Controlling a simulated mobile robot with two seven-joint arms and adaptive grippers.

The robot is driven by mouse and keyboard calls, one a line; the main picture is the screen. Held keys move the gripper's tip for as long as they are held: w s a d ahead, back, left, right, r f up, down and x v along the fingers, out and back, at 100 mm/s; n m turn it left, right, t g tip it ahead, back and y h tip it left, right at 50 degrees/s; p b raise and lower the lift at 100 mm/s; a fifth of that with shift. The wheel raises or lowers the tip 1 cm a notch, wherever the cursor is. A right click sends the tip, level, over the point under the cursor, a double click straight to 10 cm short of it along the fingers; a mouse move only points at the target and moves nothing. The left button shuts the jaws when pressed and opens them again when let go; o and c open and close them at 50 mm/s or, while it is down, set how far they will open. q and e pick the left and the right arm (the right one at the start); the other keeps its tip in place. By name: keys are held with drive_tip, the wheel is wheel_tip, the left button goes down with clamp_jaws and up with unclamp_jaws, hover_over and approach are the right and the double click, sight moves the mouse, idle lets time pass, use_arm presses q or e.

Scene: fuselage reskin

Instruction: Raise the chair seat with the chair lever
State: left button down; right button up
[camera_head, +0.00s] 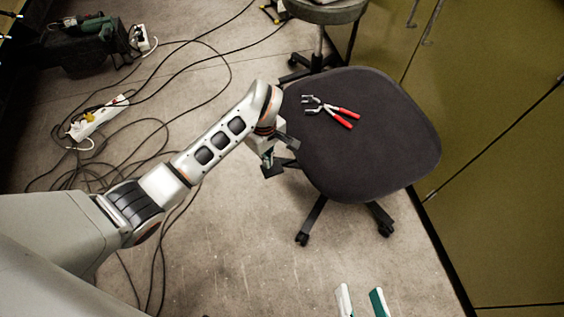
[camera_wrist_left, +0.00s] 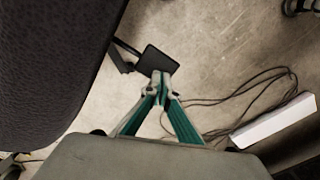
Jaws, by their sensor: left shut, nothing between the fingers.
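The chair seat (camera_head: 385,130) is dark grey and rounded, on a wheeled base right of centre in the head view. In the left wrist view the seat (camera_wrist_left: 45,65) fills the left side. The chair lever (camera_wrist_left: 157,60) is a flat black paddle on a thin stem coming from beside the seat. My left gripper (camera_wrist_left: 161,84) is shut and empty, its green fingertips at the paddle's near edge; I cannot tell if they touch. In the head view the left gripper (camera_head: 268,158) is beside the seat's left edge. My right gripper (camera_head: 361,300) is open at the bottom.
Red-handled pliers (camera_head: 340,114) lie on the seat. A stool (camera_head: 328,12) stands behind the chair, and olive cabinets (camera_head: 500,150) line the right. Black cables and a white power strip (camera_head: 97,117) lie on the floor at left. Floor in front of the chair is clear.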

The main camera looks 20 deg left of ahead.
use_arm(q)
drive_tip(key=shift+s+f, duration=0.1)
drive_tip(key=shift+f, duration=0.4)
use_arm(e)
drive_tip(key=shift+s+f, duration=0.15)
drive_tip(key=shift+f, duration=0.15)
use_arm(q)
drive_tip(key=shift+f, duration=0.1)
use_arm(e)
drive_tip(key=shift+s+f, duration=0.1)
